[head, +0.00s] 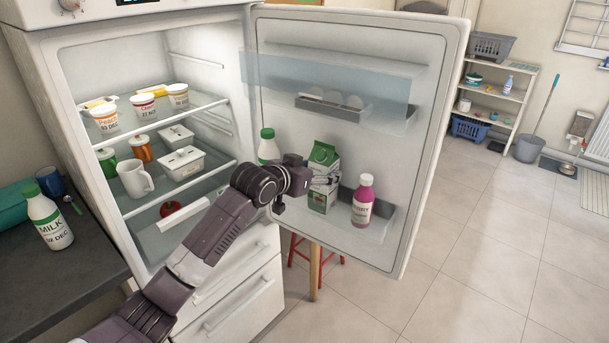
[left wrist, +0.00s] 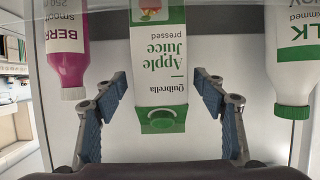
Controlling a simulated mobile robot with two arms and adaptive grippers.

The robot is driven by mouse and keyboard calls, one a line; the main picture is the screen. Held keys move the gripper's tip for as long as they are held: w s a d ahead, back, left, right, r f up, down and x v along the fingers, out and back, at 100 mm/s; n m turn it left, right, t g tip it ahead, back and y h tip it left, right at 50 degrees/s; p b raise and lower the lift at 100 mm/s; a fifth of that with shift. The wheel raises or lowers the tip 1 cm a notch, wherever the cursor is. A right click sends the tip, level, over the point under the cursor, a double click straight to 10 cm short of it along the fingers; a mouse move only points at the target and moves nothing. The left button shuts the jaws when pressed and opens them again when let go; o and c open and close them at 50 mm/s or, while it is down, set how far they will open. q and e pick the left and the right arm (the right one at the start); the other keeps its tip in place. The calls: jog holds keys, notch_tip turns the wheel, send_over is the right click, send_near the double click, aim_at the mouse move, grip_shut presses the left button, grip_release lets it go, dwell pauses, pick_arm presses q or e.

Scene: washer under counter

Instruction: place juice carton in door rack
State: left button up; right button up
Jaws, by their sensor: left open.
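The juice carton (head: 322,185), white and green with a green gable top, stands at the lower door rack (head: 384,222) of the open fridge door. The left wrist view shows it upside down as apple juice (left wrist: 160,60). My left gripper (left wrist: 159,80) is open, one finger on each side of the carton's top part, with visible gaps. In the head view the left gripper (head: 301,180) reaches the carton from the left; its fingertips are hard to make out. The carton's contact with the rack floor is hidden. My right gripper is not in view.
A magenta berry bottle (head: 362,202) stands right of the carton in the rack, and a green-capped milk bottle (head: 268,147) stands to its left. A clear upper door bin (head: 330,80) hangs above. Fridge shelves hold cups, jars and a mug (head: 135,179).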

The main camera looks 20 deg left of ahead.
pick_arm(q)
jog(key=b+v, duration=0.1)
jog(key=v, duration=0.8)
jog(key=shift+f, duration=0.1)
